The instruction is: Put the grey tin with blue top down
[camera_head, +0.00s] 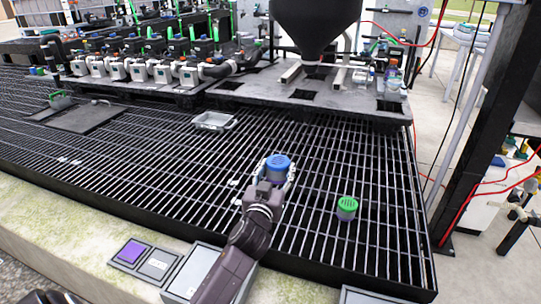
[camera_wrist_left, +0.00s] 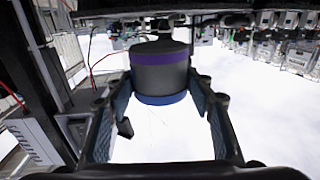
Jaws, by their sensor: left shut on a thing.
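The grey tin with blue top (camera_head: 278,162) is between the fingers of my left gripper (camera_head: 272,174), which is shut on it. The blue top faces up, over the black grate (camera_head: 190,175). In the left wrist view, which appears upside down, the tin (camera_wrist_left: 160,72) shows a grey body, a purple band and the blue top at the lower end, with a finger of my left gripper (camera_wrist_left: 160,110) on each side. I cannot tell whether its base touches the grate. My right gripper is not in view.
A tin with a green top (camera_head: 347,205) stands on the grate to the right. A small metal tray (camera_head: 213,122) lies further back. A black platform with a dark hopper (camera_head: 315,25) stands behind. Purple and grey panels (camera_head: 132,251) sit on the front ledge.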

